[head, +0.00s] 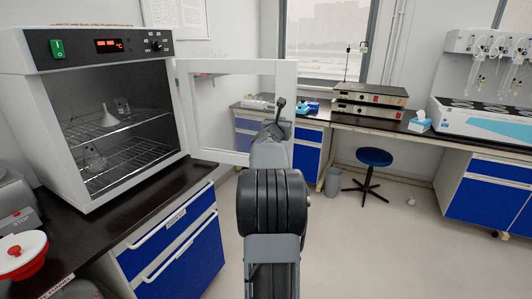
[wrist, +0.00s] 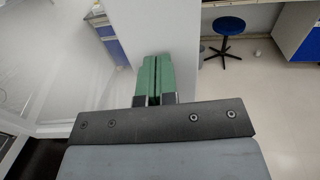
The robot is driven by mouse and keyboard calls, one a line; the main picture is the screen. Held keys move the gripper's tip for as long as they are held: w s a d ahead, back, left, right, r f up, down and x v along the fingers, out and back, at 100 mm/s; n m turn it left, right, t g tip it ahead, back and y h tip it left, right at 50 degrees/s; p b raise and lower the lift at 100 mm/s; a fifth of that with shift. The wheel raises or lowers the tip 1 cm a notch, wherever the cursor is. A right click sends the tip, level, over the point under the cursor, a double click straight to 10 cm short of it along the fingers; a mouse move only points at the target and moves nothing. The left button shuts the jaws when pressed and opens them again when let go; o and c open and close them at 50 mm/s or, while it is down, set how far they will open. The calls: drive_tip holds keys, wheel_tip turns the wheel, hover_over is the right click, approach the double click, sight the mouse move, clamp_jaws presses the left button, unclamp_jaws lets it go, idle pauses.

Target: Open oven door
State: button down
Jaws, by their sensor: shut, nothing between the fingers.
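The oven (head: 103,45) stands on the dark counter at the left in the head view, its front open and its inside visible. The oven door (head: 186,112), a white frame around a clear pane, is swung wide out to the right. In the wrist view the door's white frame (wrist: 180,45) rises just beyond my fingers, with the pane to its left. My gripper (wrist: 154,62) has its green fingers shut together and empty, close to that frame; I cannot tell whether they touch it. In the head view my arm hides the fingers and part of the door's free edge.
Wire racks (head: 125,120) inside the oven hold glassware. Blue drawers (head: 175,240) stand under the counter. A red-and-white container (head: 22,252) is at the lower left. A blue stool (head: 374,157) stands behind on the right.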

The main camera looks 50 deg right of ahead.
drive_tip(key=shift+w+d+r+t, duration=0.1)
drive_tip(key=shift+d+t, duration=0.2)
drive_tip(key=shift+d, duration=0.3)
drive_tip(key=s+b+v, duration=0.1)
drive_tip(key=b+v, duration=0.3)
drive_tip(key=v, duration=1)
drive_tip(key=shift+s+d, duration=0.3)
drive_tip(key=shift+d, duration=0.05)
drive_tip(key=shift+r+n, duration=0.1)
drive_tip(key=shift+n, duration=0.3)
